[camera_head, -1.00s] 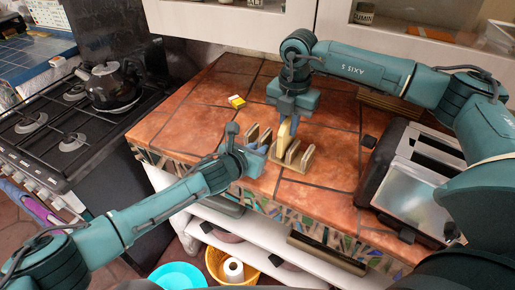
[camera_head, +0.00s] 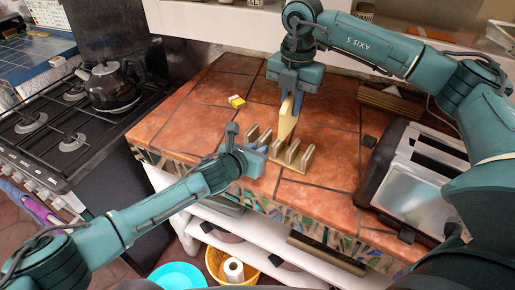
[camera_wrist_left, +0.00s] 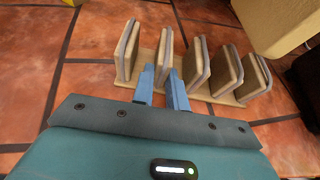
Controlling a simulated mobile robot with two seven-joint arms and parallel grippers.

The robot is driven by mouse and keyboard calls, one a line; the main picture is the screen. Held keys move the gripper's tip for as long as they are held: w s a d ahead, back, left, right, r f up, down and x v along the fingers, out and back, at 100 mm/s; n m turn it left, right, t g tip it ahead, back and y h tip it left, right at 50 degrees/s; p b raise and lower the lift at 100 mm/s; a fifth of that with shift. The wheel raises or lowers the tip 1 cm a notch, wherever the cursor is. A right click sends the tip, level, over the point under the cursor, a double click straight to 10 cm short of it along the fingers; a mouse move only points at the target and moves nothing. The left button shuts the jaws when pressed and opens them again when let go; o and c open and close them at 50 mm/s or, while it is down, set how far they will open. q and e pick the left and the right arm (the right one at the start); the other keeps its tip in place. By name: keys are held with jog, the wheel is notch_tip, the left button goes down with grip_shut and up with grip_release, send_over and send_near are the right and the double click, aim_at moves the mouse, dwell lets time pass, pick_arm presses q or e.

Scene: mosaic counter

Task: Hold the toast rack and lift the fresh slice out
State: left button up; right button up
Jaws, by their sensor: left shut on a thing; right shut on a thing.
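The toast rack (camera_head: 291,168) is a pale wooden base with several upright dividers, standing on the tiled counter. It also shows in the left wrist view (camera_wrist_left: 222,97). My left gripper (camera_head: 262,149) is low at the rack's left part; in the left wrist view its blue fingers (camera_wrist_left: 163,80) are shut on one divider, second from the left. The fresh slice (camera_head: 286,120) is pale yellow and hangs upright from my right gripper (camera_head: 291,97), which is shut on its top. The slice appears above the dividers; part of it shows at the wrist view's upper right (camera_wrist_left: 282,22).
A toaster (camera_head: 412,170) stands at the right of the counter. A small yellow packet (camera_head: 237,101) lies behind the rack. A black kettle (camera_head: 109,87) is on the stove at left. Counter between rack and toaster is clear.

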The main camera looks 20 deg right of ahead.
pick_arm(q)
jog(key=o, duration=0.8)
jog(key=shift+o, duration=0.2)
jog(key=v, duration=1.2)
